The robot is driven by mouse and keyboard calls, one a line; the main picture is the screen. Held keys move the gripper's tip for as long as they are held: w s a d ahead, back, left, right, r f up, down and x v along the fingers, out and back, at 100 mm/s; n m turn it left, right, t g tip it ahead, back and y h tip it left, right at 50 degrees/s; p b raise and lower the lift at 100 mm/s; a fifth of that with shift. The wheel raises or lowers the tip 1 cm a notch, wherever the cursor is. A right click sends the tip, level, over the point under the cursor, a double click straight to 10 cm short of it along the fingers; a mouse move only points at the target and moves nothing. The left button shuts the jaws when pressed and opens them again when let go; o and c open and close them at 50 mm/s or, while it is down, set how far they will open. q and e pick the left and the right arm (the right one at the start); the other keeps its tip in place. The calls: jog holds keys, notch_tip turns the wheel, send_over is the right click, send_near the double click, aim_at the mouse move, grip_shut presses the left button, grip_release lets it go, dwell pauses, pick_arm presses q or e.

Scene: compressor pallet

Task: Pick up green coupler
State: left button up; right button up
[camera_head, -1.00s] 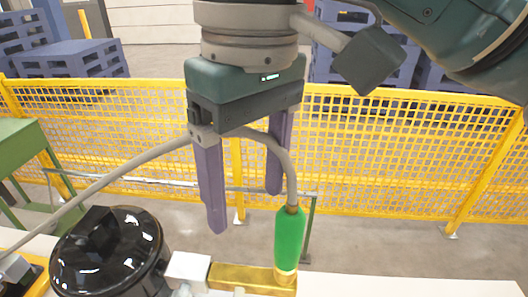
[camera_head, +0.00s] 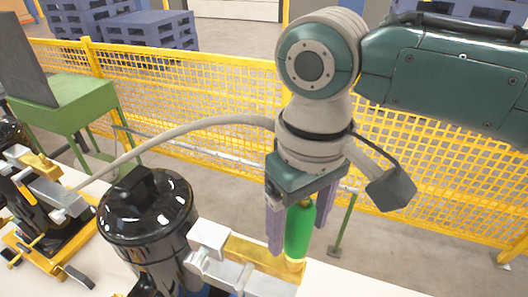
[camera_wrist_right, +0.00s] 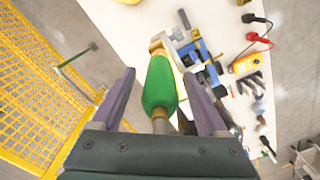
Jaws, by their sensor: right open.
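In the right wrist view the coupler (camera_wrist_right: 160,84) lies between the two open fingers (camera_wrist_right: 162,90), with gaps on both sides. My left gripper is not in view.
A second machine (camera_head: 45,205) on a yellow base stands at the left. A yellow mesh fence (camera_head: 200,85) runs behind. In the wrist view, a white table (camera_wrist_right: 120,30) holds tools, a yellow meter (camera_wrist_right: 245,63) and red and black clips.

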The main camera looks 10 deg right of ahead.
jog(key=shift+f, duration=0.25)
grip_shut()
dwell(0.4)
